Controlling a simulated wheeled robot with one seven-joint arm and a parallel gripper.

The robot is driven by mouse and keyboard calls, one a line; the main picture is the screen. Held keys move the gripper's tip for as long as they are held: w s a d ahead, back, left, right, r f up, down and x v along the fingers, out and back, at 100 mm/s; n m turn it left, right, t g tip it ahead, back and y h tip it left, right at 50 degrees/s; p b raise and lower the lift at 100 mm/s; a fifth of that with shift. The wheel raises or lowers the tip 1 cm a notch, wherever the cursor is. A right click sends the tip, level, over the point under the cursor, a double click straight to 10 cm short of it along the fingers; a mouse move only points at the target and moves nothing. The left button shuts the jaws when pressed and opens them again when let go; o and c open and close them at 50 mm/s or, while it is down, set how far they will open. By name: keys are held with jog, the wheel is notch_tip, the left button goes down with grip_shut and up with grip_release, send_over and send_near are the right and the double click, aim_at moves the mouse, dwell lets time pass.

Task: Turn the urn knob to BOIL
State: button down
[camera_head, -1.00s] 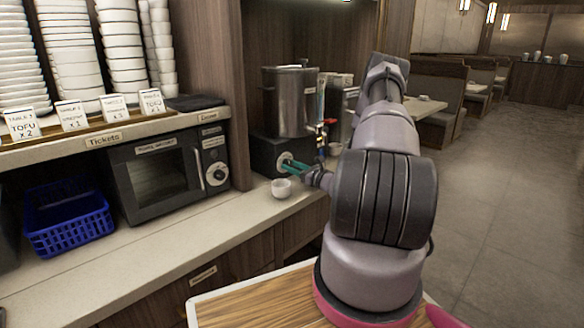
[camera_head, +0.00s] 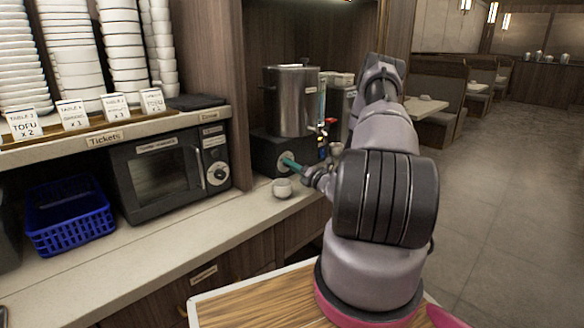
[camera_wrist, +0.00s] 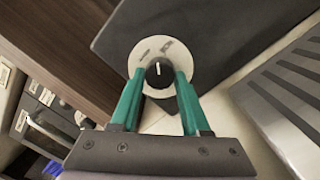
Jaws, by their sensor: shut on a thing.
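The urn (camera_head: 291,100) is a steel cylinder on a dark base (camera_head: 266,152) at the back of the counter. Its knob (camera_wrist: 158,74) is black with a white pointer line, set in a round pale dial (camera_wrist: 182,56) on the base's face. The dial's dark markings are too small to read. My gripper (camera_head: 290,164) has green fingers and reaches the knob from the right. In the wrist view the fingers sit on both sides of the knob, shut on it. The pointer line stands nearly upright in that tilted view. In the head view the fingers partly cover the dial.
A small white cup (camera_head: 282,188) stands on the counter just below my gripper. The urn's red-handled tap (camera_head: 329,122) is to the right. A dark microwave (camera_head: 168,172) and a blue basket (camera_head: 68,215) stand left. A slotted grey tray (camera_wrist: 290,100) lies beside the knob.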

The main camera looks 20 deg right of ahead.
jog(key=shift+m, duration=2.2)
jog(key=shift+h, duration=0.4)
jog(key=shift+c, duration=1.9)
grip_release()
jog(key=shift+s, duration=0.1)
jog(key=v, duration=1)
jog(key=shift+s+d, duration=0.15)
jog(key=shift+s, duration=0.15)
